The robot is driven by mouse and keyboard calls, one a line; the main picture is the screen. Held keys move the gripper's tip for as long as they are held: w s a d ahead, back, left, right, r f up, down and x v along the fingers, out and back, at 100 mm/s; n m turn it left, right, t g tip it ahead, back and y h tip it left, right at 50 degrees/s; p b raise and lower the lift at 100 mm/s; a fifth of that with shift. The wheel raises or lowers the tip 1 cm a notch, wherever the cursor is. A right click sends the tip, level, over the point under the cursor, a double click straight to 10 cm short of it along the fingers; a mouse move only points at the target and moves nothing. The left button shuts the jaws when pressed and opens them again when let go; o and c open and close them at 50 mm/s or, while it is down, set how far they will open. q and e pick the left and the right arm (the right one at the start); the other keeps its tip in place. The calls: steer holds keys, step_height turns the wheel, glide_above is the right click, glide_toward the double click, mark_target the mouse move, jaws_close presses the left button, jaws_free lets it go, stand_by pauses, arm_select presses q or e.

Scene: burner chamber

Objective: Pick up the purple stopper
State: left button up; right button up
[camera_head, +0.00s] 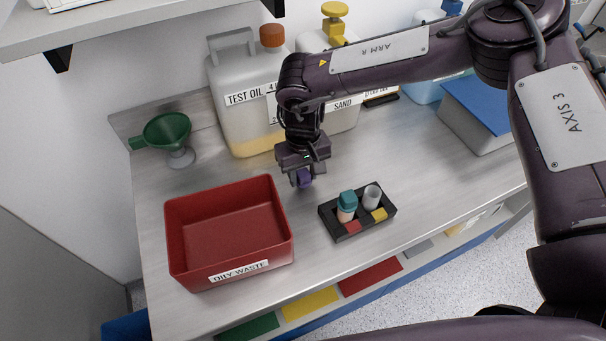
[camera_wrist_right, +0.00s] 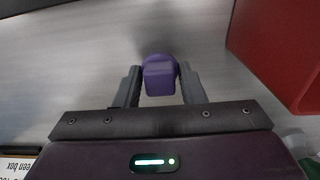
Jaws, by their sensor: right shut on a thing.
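The purple stopper (camera_head: 304,178) is between the fingers of my right gripper (camera_head: 301,180), which is shut on it. In the right wrist view the stopper (camera_wrist_right: 159,76) shows between the two grey fingertips of the gripper (camera_wrist_right: 160,86). In the head view it is over the bench between the red bin and the black tray. I cannot tell whether it touches the bench. My left gripper is not in view.
A red "OILY WASTE" bin (camera_head: 176,258) stands at left. A black tray (camera_head: 341,236) holding a teal-capped vial and a clear cup is at right. A "TEST OIL" jug (camera_head: 232,120) stands behind the gripper. A green funnel (camera_head: 167,133) is at back left.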

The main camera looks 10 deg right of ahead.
step_height(320, 180, up, 13)
steer(key=b, duration=0.3)
step_height(320, 180, up, 7)
glide_above(303, 172)
steer(key=shift+s+f, duration=0.1)
steer(key=shift+f, duration=0.1)
steer(key=shift+f, duration=0.1)
stand_by(0.4)
